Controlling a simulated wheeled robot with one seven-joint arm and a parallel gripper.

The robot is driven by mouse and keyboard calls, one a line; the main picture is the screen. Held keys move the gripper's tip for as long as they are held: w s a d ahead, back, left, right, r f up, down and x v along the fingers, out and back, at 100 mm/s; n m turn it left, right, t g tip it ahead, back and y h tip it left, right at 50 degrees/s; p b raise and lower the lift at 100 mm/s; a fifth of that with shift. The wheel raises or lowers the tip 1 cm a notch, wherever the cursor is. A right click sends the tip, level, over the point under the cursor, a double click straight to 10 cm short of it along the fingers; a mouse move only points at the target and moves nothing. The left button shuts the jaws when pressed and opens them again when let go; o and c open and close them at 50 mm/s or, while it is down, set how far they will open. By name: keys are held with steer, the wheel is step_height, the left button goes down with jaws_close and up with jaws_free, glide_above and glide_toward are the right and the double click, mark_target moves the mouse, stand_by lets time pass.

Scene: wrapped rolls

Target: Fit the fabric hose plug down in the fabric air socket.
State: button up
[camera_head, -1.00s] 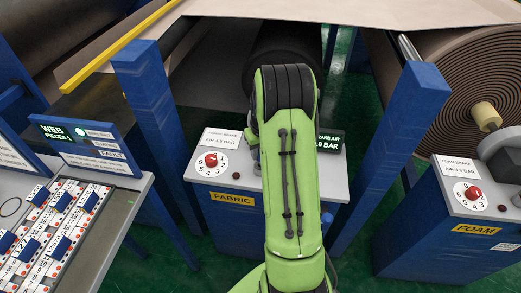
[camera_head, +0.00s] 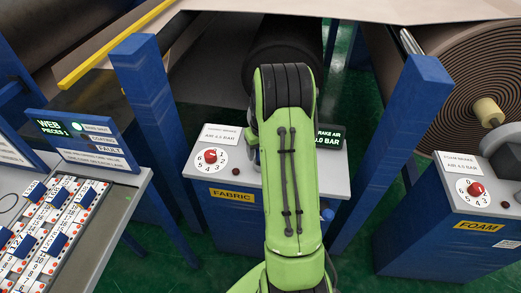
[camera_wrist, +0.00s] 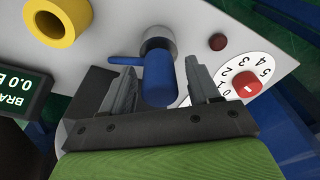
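In the wrist view a blue plug-like piece (camera_wrist: 158,80) with a side arm stands at a silver ring-shaped socket (camera_wrist: 157,40) on the light panel. Whether it is seated in the ring or only in front of it I cannot tell. My gripper (camera_wrist: 160,68) has one finger on each side of the blue piece, with narrow gaps showing, so it looks open around it. In the head view my green arm reaches over the fabric stand (camera_head: 233,210) and hides my gripper, the blue piece and the socket.
A yellow ring (camera_wrist: 58,18) and a red-knobbed dial (camera_wrist: 247,84) flank the socket. The brake air display (camera_wrist: 20,90) appears to read 0.0. Blue posts (camera_head: 150,100) stand beside the fabric stand. The foam stand (camera_head: 440,230) is right, a bench with switches (camera_head: 50,225) left.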

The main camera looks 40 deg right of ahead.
steer(key=r+p, duration=0.1)
steer(key=r, duration=0.4)
steer(key=s+r+p, duration=0.1)
steer(key=r, duration=0.4)
steer(key=r+p, duration=0.1)
steer(key=r, duration=0.4)
steer(key=shift+s+a+r, duration=0.3)
steer(key=shift+s+r, duration=0.05)
